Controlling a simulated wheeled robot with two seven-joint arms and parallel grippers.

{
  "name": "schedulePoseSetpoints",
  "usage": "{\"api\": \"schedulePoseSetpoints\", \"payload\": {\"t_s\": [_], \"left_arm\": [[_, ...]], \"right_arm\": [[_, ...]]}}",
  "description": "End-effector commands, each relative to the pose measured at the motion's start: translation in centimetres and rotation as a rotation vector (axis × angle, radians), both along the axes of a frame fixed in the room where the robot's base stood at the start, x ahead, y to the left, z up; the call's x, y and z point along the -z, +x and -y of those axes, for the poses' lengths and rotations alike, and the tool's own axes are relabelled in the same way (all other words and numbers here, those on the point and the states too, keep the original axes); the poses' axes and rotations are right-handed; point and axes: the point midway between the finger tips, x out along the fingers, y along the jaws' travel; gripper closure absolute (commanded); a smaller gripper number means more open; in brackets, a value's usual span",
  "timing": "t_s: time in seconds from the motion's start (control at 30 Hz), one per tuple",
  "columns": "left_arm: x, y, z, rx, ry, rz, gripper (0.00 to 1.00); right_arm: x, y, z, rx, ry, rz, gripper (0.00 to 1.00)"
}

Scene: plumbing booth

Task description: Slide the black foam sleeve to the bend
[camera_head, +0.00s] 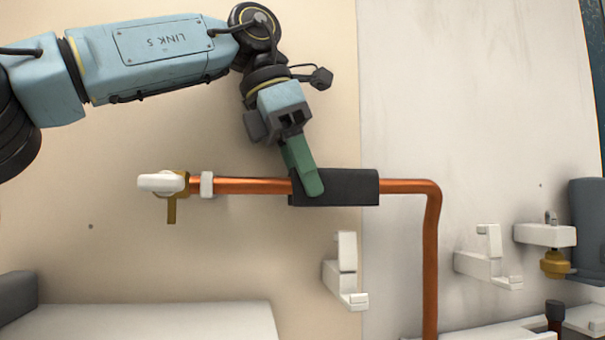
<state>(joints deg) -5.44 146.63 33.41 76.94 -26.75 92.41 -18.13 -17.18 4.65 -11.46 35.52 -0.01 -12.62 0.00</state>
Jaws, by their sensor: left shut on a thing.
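The black foam sleeve (345,188) sits around the horizontal run of a copper pipe (250,186) on the wall. Bare pipe shows on both sides of it. The bend (433,188) is to the right, where the pipe turns down; a stretch of bare copper lies between it and the sleeve. My left gripper (310,187) comes from above and is shut on the sleeve near its left end. Its green finger covers part of the sleeve's front; the other finger is hidden. My right gripper is not in view.
A valve with a white handle (160,182) and a white clip (207,184) are at the pipe's left end. White brackets (346,272) (487,262) stand out below the pipe. A brass fitting (554,264) is at the right. A pale surface (150,322) lies lower left.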

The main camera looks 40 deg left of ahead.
Motion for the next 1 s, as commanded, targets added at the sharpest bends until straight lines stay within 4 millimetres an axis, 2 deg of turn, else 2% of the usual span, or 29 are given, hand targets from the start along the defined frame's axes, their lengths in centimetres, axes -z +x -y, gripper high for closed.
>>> {"api": "schedulePoseSetpoints", "payload": {"t_s": [1.0], "left_arm": [[0.0,3.8,3.2,0.000,-0.001,-0.001,0.82]], "right_arm": [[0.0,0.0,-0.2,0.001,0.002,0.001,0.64]]}}
